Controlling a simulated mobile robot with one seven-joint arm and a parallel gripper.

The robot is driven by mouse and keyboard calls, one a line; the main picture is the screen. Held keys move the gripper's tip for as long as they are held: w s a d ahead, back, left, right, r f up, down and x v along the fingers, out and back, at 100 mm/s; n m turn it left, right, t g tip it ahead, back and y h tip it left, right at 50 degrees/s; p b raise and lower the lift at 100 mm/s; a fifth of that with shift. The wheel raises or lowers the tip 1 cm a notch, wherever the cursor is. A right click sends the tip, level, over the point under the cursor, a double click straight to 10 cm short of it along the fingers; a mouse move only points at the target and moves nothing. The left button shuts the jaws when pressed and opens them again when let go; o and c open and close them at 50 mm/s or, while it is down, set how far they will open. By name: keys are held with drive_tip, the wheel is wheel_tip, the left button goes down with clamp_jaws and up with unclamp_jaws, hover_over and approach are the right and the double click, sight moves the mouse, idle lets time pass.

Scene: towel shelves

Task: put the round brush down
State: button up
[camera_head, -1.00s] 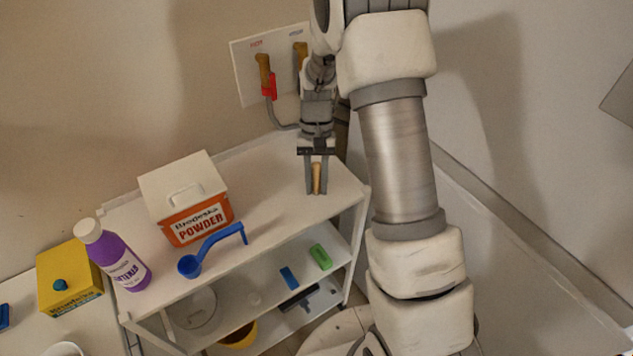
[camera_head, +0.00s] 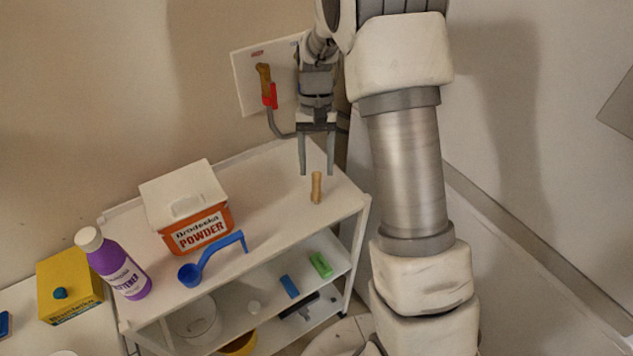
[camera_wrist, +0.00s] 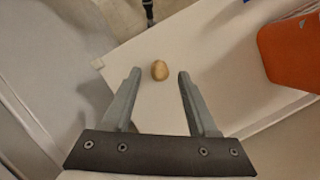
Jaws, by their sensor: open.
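The round brush (camera_head: 316,187) stands upright on the top shelf (camera_head: 275,190) of the white rack, near its right end. Only its tan wooden part shows clearly. From above, in the wrist view, the brush (camera_wrist: 159,70) is a small round tan shape on the white shelf, between and just beyond the fingertips. My gripper (camera_head: 317,172) is open and empty, above and behind the brush, apart from it. In the wrist view both fingers of my gripper (camera_wrist: 157,78) are spread wide with nothing between them.
An orange and white powder box (camera_head: 190,215), a blue scoop (camera_head: 212,258) and a purple bottle (camera_head: 120,268) stand left on the top shelf. A wall board (camera_head: 246,85) with a red-clipped handle is behind. Lower shelves hold a green block (camera_head: 320,264) and a blue block (camera_head: 289,286).

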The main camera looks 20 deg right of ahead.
drive_tip(key=s+r+n+t, duration=0.1)
drive_tip(key=s+r+t, duration=0.5)
drive_tip(key=r, duration=1)
drive_tip(key=s+r+n+t, duration=0.2)
drive_tip(key=s+t, duration=0.1)
drive_tip(key=s, duration=1.2)
drive_tip(key=shift+s+a+r+h, duration=0.2)
drive_tip(key=shift+r+h, duration=0.1)
drive_tip(key=shift+h, duration=0.1)
drive_tip(key=shift+o, duration=0.2)
